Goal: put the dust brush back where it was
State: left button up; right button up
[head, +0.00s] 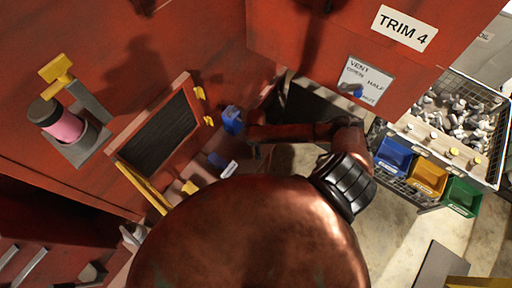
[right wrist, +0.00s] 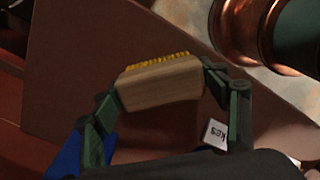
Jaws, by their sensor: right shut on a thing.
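The dust brush (right wrist: 160,86) shows in the right wrist view, with a pale wooden block and a row of yellow bristles along its far edge. My right gripper (right wrist: 161,84) is shut on it, its green-sided fingers at the two ends of the block. A plain brown surface (right wrist: 75,60) lies behind the brush; I cannot tell whether the brush touches it. In the head view my copper-coloured arm covers the lower middle, and I cannot make out the right gripper or the brush clearly there. My left gripper is not in view.
A blue object (right wrist: 75,160) and a white label (right wrist: 215,133) lie near the gripper. In the head view, a framed dark panel (head: 158,135) and pink roll (head: 62,123) are left. A wire basket (head: 500,130) and blue (head: 393,158), yellow (head: 428,178), green (head: 461,197) bins are right.

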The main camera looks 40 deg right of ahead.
jog(key=o, duration=1)
notch_tip(320, 180, up, 7)
jog(key=p, duration=0.7)
notch_tip(320, 180, up, 4)
jog(key=shift+f+p, duration=0.1)
jog(key=shift+p, duration=0.7)
jog(key=shift+r, duration=0.65)
